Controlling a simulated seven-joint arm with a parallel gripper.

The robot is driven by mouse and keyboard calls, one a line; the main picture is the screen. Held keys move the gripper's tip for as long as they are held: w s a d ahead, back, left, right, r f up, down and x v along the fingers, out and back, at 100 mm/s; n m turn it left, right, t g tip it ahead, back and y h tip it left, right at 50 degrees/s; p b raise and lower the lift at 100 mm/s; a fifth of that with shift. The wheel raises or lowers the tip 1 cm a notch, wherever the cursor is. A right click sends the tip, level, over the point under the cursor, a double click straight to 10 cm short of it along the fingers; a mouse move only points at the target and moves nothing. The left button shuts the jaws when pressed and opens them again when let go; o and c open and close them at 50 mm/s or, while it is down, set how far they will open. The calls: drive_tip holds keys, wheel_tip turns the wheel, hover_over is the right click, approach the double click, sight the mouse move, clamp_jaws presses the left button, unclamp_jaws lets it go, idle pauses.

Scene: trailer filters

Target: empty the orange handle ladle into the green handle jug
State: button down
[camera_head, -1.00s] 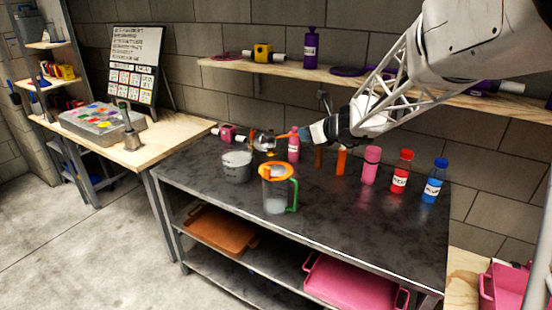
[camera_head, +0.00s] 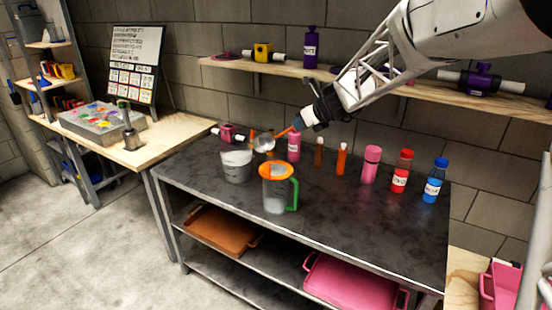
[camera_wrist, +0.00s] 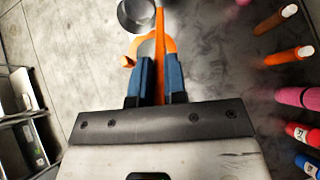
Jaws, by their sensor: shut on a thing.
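My gripper (camera_head: 300,123) is shut on the orange handle of the ladle (camera_head: 283,132), above the dark table. The handle slopes down to the left, to the shiny metal bowl (camera_head: 264,144). The handle also shows between the blue fingers in the wrist view (camera_wrist: 160,75). I cannot tell what the bowl holds. The clear jug (camera_head: 275,190) stands upright on the table, in front of and below the bowl in the head view. It has an orange rim, a green handle on its right and something pale inside. The bowl and jug look apart.
A grey bucket (camera_head: 236,166) stands left of the jug. A pink bottle (camera_head: 294,146) stands behind the jug. An orange bottle (camera_head: 341,159), a pink one (camera_head: 370,165), a red one (camera_head: 402,172) and a blue one (camera_head: 434,181) line the back right. The front right tabletop is clear.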

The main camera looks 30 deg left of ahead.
drive_tip(key=shift+w+a+r+h, duration=0.15)
drive_tip(key=shift+a+r+h, duration=0.35)
drive_tip(key=shift+a, duration=0.1)
drive_tip(key=shift+w+a+r+g+h, duration=0.15)
drive_tip(key=shift+a+r+h, duration=0.15)
drive_tip(key=shift+a, duration=0.3)
drive_tip(key=shift+w+a+r+g+h, duration=0.15)
drive_tip(key=shift+a+h, duration=0.25)
drive_tip(key=shift+a, duration=0.15)
drive_tip(key=shift+w+a+r+h, duration=0.2)
drive_tip(key=shift+a+h, duration=0.15)
drive_tip(key=shift+a, duration=0.4)
drive_tip(key=shift+w+a+r+h, duration=0.1)
drive_tip(key=shift+w+a+h, duration=0.2)
drive_tip(key=shift+a, duration=0.45)
drive_tip(key=w+a+g+h, duration=0.2)
drive_tip(key=a+h, duration=0.4)
drive_tip(key=a, duration=0.6)
drive_tip(key=shift+w+a+r, duration=0.15)
drive_tip(key=shift+w+a, duration=0.15)
drive_tip(key=shift+w, duration=0.35)
